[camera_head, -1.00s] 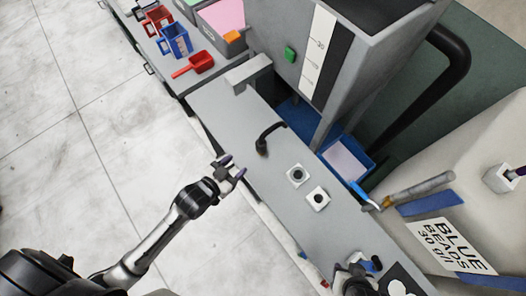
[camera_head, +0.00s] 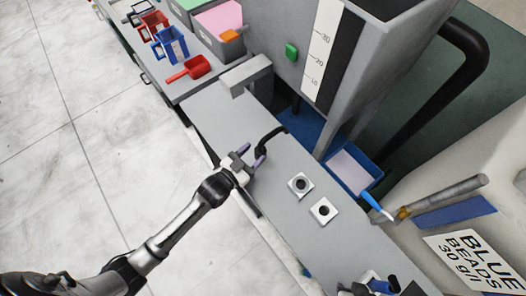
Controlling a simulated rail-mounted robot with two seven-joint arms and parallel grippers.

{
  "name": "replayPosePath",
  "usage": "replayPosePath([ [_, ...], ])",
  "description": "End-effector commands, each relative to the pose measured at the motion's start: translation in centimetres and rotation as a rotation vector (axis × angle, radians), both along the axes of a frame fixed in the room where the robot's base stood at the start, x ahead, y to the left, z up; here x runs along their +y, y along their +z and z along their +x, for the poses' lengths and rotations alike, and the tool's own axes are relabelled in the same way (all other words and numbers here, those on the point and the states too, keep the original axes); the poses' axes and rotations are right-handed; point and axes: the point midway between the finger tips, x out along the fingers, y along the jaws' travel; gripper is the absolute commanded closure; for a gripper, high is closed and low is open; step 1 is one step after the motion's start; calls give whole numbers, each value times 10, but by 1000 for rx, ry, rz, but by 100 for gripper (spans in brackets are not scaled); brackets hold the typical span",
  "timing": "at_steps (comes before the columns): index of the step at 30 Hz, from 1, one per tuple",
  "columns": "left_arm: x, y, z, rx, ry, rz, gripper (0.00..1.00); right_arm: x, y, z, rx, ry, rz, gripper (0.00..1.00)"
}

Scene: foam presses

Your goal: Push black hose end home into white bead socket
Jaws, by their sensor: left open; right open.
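The black hose (camera_head: 274,135) is a short curved piece on the grey bench, with its lower end towards my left gripper. My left gripper (camera_head: 252,157) is open, with its fingertips close to that end; I cannot tell whether they touch it. Which one is the bead socket I cannot tell. My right gripper (camera_head: 372,284) is open at the bottom edge, partly cut off.
A grey hopper (camera_head: 375,70) with a scale strip rises behind the bench. A blue tray (camera_head: 372,178) stands beneath it. A grey pipe (camera_head: 452,194) and a BLUE BEADS sack (camera_head: 408,226) are at the right. Red (camera_head: 197,67) and blue (camera_head: 165,45) scoops lie at upper left.

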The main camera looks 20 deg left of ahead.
Motion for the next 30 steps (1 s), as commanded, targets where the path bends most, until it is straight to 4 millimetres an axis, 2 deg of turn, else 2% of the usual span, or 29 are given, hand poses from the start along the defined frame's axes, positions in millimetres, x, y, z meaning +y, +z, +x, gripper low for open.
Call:
replayPosePath([
  [7,-4,1,12,0,0,0,48,1,1,1,-2,-1,3,57],
  [18,-19,1,52,-1,0,1,48,0,2,1,-1,3,-2,57],
  [28,-20,0,57,0,0,1,48,-2,1,1,-1,6,-8,57],
  [30,-20,0,56,0,0,1,53,-2,1,1,-1,6,-8,57],
])
